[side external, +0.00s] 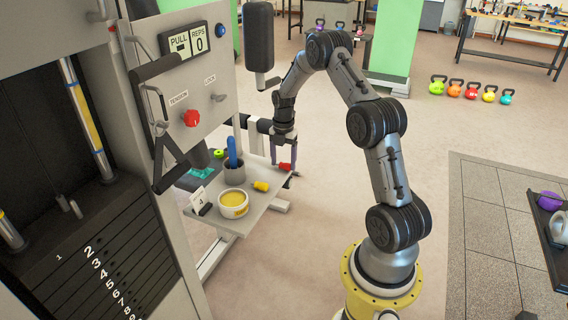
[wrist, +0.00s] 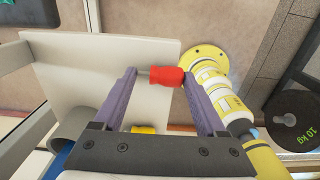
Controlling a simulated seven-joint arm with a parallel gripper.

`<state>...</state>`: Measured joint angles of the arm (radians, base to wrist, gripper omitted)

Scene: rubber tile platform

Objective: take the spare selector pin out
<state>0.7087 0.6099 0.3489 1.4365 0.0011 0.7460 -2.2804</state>
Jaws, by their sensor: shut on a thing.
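A pin with a red handle (wrist: 167,76) and a short metal shaft lies between the two purple fingertips of my gripper (wrist: 160,75). The shaft end meets the left finger and the red end meets the right. In the side view the red handle (side external: 286,166) is at the far right edge of the shelf (side external: 262,208), below my gripper (side external: 283,160). I cannot tell whether it touches the shelf. A yellow-handled piece (side external: 261,186) lies on the shelf nearer the tub; it shows partly in the wrist view (wrist: 143,129).
The shelf also holds a white tub with yellow contents (side external: 233,203), a grey cup with a blue item (side external: 234,168) and a small card marked 4 (side external: 200,200). The weight machine with its numbered stack (side external: 100,270) stands on the left. Open floor lies right of the shelf.

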